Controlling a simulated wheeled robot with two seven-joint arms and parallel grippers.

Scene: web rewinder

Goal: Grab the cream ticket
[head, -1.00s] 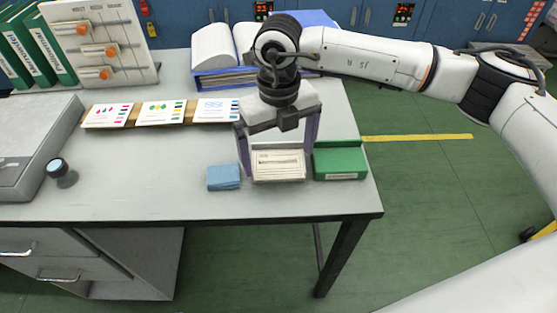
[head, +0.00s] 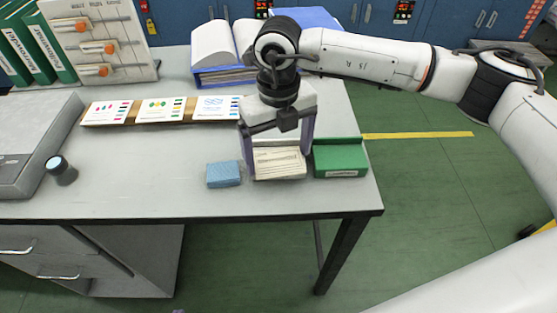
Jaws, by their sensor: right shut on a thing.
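The cream ticket (head: 279,163) lies as the top of a small cream stack or pad near the front right of the grey table. My right gripper (head: 279,168) comes down over it from above, one finger at its left side and the other at its right side. The fingers are shut on the cream ticket, which is still at table height. Whether one sheet or the whole pad is between the fingers cannot be told. My left gripper is not in view.
A blue cloth-like pad (head: 223,174) lies just left of the ticket, and a green box (head: 340,160) stands close on its right. Printed cards (head: 162,110) lie on a wooden strip behind. An open binder (head: 222,55) stands at the back. The table's front middle (head: 130,180) is clear.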

